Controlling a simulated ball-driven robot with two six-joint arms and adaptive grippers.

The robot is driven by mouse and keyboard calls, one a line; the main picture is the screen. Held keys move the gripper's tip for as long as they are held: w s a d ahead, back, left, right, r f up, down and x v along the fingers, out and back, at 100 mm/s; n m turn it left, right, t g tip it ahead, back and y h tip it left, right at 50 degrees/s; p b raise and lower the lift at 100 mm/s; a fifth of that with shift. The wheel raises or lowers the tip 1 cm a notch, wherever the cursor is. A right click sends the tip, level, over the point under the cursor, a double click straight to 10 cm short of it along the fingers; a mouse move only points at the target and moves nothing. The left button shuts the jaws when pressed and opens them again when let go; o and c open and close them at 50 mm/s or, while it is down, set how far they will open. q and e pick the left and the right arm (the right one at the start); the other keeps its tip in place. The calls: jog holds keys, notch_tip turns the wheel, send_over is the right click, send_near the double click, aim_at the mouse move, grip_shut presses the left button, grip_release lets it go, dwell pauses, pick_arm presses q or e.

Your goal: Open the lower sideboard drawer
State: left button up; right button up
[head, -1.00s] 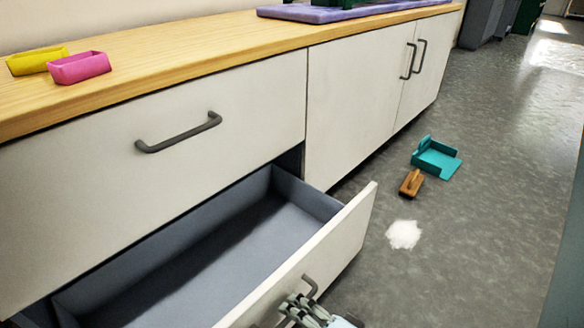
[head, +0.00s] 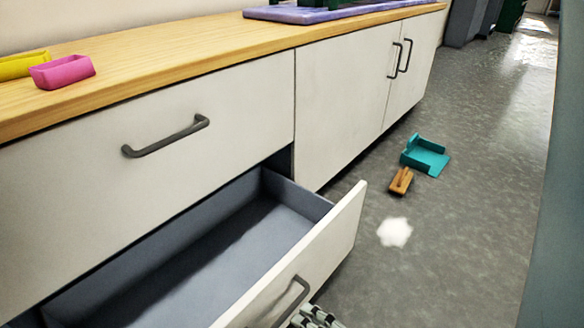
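The lower sideboard drawer (head: 326,246) is pulled well out, and its empty grey inside (head: 215,245) shows. Its dark bar handle (head: 291,301) is on the white front, near the bottom of the head view. A gripper, which I take to be my right one (head: 316,318), is just right of the handle at the bottom edge. Only its upper part shows; the fingertips are cut off or unclear, and I cannot tell whether it touches the handle. My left gripper is not in view.
The upper drawer (head: 215,145) is shut, as are the cupboard doors (head: 345,110) to the right. Yellow (head: 22,66) and pink (head: 62,71) bins stand on the wooden top. A teal dustpan (head: 425,156), brown brush (head: 401,181) and white patch (head: 394,232) are on the floor.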

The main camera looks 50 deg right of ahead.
jog(key=v, duration=0.6)
jog(key=shift+s, duration=0.25)
